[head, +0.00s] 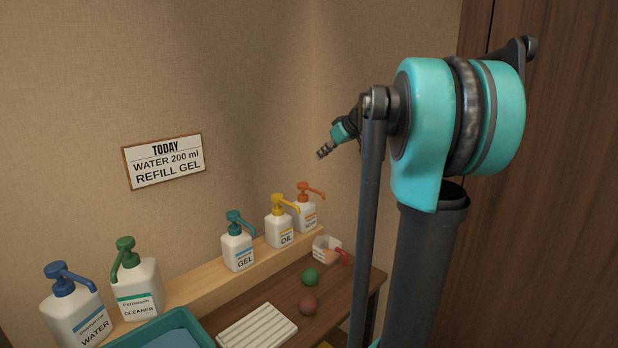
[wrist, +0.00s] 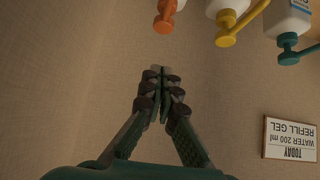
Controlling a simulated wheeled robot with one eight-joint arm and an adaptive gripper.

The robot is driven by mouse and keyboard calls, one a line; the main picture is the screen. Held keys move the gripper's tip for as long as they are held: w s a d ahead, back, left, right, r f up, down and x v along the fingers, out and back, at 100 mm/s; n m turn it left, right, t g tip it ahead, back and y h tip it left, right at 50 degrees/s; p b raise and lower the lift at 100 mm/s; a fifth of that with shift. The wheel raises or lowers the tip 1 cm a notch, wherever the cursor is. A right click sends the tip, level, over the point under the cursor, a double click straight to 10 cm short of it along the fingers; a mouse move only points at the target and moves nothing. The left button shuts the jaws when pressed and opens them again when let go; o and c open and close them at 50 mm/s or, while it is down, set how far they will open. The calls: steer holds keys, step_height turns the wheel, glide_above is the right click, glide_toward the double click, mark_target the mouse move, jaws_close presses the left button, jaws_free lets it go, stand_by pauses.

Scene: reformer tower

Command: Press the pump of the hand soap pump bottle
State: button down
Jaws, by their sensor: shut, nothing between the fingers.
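A white bottle with an orange pump (head: 305,216) stands at the far right end of the bottle row on a wooden ledge. Its small label looks like it may read soap, but I cannot be sure. The orange pump head also shows at the top of the wrist view (wrist: 165,18), where the scene appears upside down. My gripper (head: 322,152) is in the air above and a little right of this bottle in the head view, apart from it. In the wrist view its fingers (wrist: 157,72) are together and empty, against the wall.
Bottles labelled oil (head: 280,226), gel (head: 238,250), cleaner (head: 136,285) and water (head: 76,313) share the ledge. Below lie a white ribbed pad (head: 257,328), a green ball (head: 310,277), a reddish ball (head: 308,304), a small white container (head: 325,247) and a teal tray (head: 200,325).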

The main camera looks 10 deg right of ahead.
glide_above(306, 186)
steer(key=f, duration=0.6)
steer(key=shift+s+d+f, duration=0.2)
steer(key=shift+s+f, duration=0.1)
step_height(306, 186, down, 3)
steer(key=shift+w+f, duration=0.15)
steer(key=shift+f, duration=0.45)
steer(key=shift+f, duration=1.4)
